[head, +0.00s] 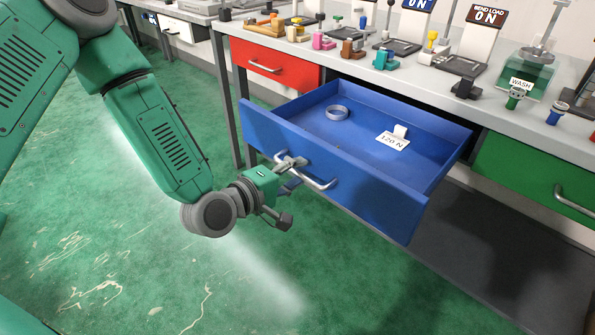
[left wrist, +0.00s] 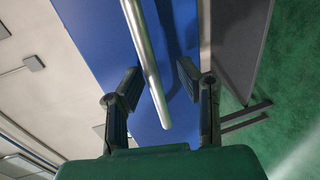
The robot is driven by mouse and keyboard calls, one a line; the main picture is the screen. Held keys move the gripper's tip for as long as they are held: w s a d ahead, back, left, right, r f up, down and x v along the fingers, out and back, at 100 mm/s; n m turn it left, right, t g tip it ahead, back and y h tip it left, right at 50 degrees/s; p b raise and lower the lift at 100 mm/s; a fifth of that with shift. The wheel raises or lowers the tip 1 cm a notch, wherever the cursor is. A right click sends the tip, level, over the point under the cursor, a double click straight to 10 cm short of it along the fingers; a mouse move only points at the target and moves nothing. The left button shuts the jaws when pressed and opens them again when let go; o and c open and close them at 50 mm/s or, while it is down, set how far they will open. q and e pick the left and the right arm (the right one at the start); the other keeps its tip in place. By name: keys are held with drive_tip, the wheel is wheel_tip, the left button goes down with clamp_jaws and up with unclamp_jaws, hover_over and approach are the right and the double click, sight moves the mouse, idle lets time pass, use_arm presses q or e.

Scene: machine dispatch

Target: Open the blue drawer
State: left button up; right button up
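The blue drawer (head: 330,165) is pulled well out from under the bench, so its inside shows. A silver ring (head: 337,112) and a white tag reading 120 N (head: 393,140) lie in it. Its metal bar handle (head: 318,183) is on the front. In the left wrist view the fingers of my left gripper (left wrist: 158,84) stand apart, one on each side of the handle (left wrist: 143,55), with visible gaps. My right gripper is in neither view.
A red drawer (head: 270,66) at the left and a green drawer (head: 535,178) at the right are closed. The bench top (head: 430,85) holds several small coloured fixtures and signs. A dark lower shelf (head: 490,250) lies below. The green floor in front is clear.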

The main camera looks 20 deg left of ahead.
use_arm(q)
drive_tip(key=shift+r, duration=0.15)
drive_tip(key=v, duration=0.7)
drive_tip(key=shift+s+a, duration=0.15)
drive_tip(key=shift+s, duration=0.05)
drive_tip(key=s+d+f+m+g, duration=0.2)
drive_tip(key=s+f+m+g, duration=0.3)
drive_tip(key=f, duration=0.5)
drive_tip(key=s+a+f+m+g+y, duration=0.2)
drive_tip(key=s+f, duration=0.4)
drive_tip(key=s, duration=0.3)
drive_tip(key=s+a+f+m+g+y, duration=0.3)
drive_tip(key=s+f+m+g, duration=0.3)
drive_tip(key=s, duration=0.3)
drive_tip(key=shift+a+m+g+p, duration=0.35)
drive_tip(key=shift+m+g+p, duration=0.15)
drive_tip(key=shift+m, duration=0.3)
